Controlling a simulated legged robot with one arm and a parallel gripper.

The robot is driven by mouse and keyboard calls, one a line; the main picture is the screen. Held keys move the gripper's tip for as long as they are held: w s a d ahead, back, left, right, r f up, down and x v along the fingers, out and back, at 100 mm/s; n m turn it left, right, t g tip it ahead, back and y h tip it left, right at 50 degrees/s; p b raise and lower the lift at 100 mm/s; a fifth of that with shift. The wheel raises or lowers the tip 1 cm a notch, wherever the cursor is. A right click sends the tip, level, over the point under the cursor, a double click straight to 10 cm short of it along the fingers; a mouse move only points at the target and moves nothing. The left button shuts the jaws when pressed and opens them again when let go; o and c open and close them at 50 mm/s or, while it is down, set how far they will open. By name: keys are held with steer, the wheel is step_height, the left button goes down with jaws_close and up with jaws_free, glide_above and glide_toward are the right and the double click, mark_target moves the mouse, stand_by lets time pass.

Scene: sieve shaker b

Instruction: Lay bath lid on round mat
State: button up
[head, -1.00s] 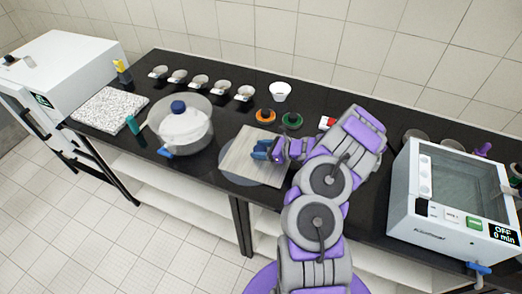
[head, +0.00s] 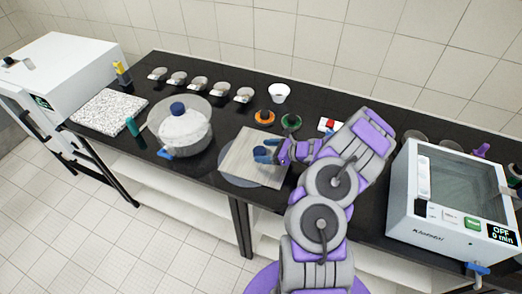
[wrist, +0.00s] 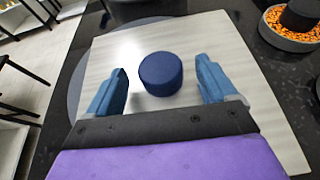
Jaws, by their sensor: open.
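The bath lid (head: 240,157) is a pale square plate with a round dark blue knob (head: 258,152). It lies flat over the grey round mat (head: 228,172), whose edge shows past the lid's left side; the lid's corners reach beyond the mat. The lid (wrist: 205,35) and knob (wrist: 160,74) also show in the wrist view, with a strip of the mat (wrist: 77,85) at left. My gripper (head: 263,152) is open, its blue fingers at either side of the knob in the wrist view, with visible gaps. It holds nothing.
A large clear-lidded pot (head: 180,125) stands left of the lid. The water bath (head: 455,190) is at right. Several small dishes line the back.

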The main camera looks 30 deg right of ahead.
steer(key=p+v, duration=0.1)
steer(key=v, duration=0.8)
steer(key=shift+w, duration=0.1)
steer(key=shift+r, duration=0.25)
steer(key=a+r+n+g+y, duration=0.3)
steer(key=a+r+n+g, duration=0.2)
steer(key=a+r+n, duration=0.85)
steer(key=s+a+r+n+g+h, duration=0.1)
steer(key=s+a+r+n+g, duration=0.15)
steer(key=a, duration=0.45)
steer(key=s+a+r+n+g, duration=0.1)
steer(key=s+a+r+g, duration=0.25)
steer(key=a, duration=0.45)
steer(key=s+a+r+n+g+h, duration=0.1)
steer(key=s+a+r+n+h, duration=0.2)
steer(key=s, duration=0.4)
steer(key=s+a+n+g+h, duration=0.15)
steer(key=s+n, duration=0.25)
steer(key=s, duration=0.4)
steer(key=s+d+r+n+h, duration=0.1)
steer(key=s+d+n+h, duration=0.3)
steer(key=s, duration=0.7)
steer(key=shift+d+r+t+h, duration=0.25)
steer(key=shift+d+t+h, duration=0.2)
steer(key=shift+d+h, duration=0.55)
